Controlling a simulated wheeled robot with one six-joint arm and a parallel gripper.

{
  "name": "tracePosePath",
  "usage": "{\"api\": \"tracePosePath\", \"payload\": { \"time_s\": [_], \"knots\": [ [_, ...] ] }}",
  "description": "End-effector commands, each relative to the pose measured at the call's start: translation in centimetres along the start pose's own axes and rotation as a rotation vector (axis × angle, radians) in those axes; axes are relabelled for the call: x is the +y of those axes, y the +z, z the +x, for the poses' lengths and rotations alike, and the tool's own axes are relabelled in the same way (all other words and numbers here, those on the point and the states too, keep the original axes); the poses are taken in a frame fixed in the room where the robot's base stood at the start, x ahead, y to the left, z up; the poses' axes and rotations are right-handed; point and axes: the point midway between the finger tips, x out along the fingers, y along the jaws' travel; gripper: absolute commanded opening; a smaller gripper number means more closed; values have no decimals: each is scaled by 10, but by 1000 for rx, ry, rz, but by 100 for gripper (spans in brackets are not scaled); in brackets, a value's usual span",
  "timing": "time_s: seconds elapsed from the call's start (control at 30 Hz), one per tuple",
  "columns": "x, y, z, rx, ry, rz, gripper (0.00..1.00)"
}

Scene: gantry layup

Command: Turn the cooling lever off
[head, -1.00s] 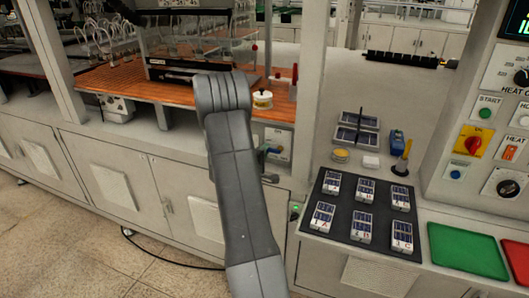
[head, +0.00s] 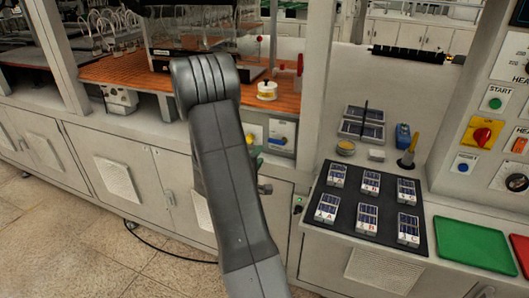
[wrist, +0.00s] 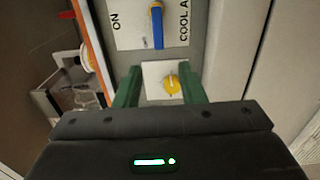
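The cooling lever is a blue handle (wrist: 157,28) on a pale plate lettered "ON" and "COOL A…", near the top of the wrist view. It lies along the picture's vertical, with "ON" to its left. Its plate (head: 283,131) is on the bench front in the head view. My gripper (wrist: 161,70) has two green fingers spread apart with nothing held. The fingertips are just below the lever's plate in the wrist view, on either side of a yellow knob (wrist: 172,84) on a white plate. In the head view my arm hides most of the gripper.
The orange bench top (head: 130,85) is above the plates, with a white round container (head: 267,91) near its edge. To the right, a dark mat (head: 345,222) holds several labelled packs. A post (head: 318,80) stands beside the lever's plate.

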Motion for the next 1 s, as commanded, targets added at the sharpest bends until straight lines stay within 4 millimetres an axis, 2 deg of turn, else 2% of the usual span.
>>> {"api": "tracePosePath", "payload": {
  "time_s": [0.1,0.2,0.4,0.77,0.87,1.0],
  "knots": [
    [-2,-1,-23,4,0,0,36],
    [-1,-1,-35,3,0,0,36],
    [0,0,-44,1,0,0,36],
    [0,0,-41,-1,0,0,36],
    [1,0,-32,-2,0,0,36],
    [2,1,-9,-4,0,1,36]
  ]
}}
